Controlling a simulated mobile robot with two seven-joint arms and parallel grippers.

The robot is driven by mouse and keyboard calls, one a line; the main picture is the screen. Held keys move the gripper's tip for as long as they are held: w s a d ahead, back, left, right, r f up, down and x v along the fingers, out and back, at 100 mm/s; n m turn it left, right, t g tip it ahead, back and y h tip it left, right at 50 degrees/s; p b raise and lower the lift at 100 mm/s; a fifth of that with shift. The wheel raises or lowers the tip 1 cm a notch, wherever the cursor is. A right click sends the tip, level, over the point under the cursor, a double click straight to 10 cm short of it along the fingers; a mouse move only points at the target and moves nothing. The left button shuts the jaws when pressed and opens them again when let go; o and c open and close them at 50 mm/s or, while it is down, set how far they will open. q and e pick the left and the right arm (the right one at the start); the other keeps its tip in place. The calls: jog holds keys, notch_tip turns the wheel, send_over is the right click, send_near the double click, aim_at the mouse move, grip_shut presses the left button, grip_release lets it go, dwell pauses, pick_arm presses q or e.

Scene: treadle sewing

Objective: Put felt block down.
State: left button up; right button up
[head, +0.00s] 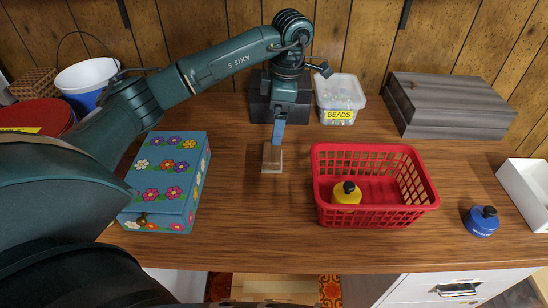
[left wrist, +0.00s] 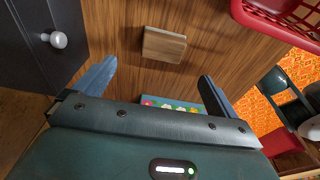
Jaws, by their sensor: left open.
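A small tan block (head: 272,159), which I take for the felt block, rests on the wooden tabletop between the flowered box and the red basket. It looks wood-coloured, and no felt is clear on the faces I see. My left gripper (head: 278,140) points down over the table at the block's far side. In the left wrist view the two blue fingers (left wrist: 155,88) are wide apart with nothing between them. The block (left wrist: 164,44) lies beyond the fingers, apart from them. My right gripper is not in view.
A red basket (head: 400,213) holding a yellow bottle (head: 346,194) stands right of the block. A flowered blue box (head: 168,178) is at left. A bead tub (head: 340,98), a grey wooden box (head: 447,100) and a dark box (head: 262,97) stand behind. A blue bottle (head: 481,222) is at right.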

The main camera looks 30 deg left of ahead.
pick_arm(q)
send_over(273, 152)
jog(key=f, duration=0.4)
jog(key=shift+w+d+f, duration=0.15)
jog(key=shift+w+f, duration=0.05)
jog(key=shift+w, duration=0.2)
jog(key=f, duration=0.5)
jog(key=shift+s+f, duration=0.1)
jog(key=shift+s, duration=0.25)
jog(key=c, duration=1.2)
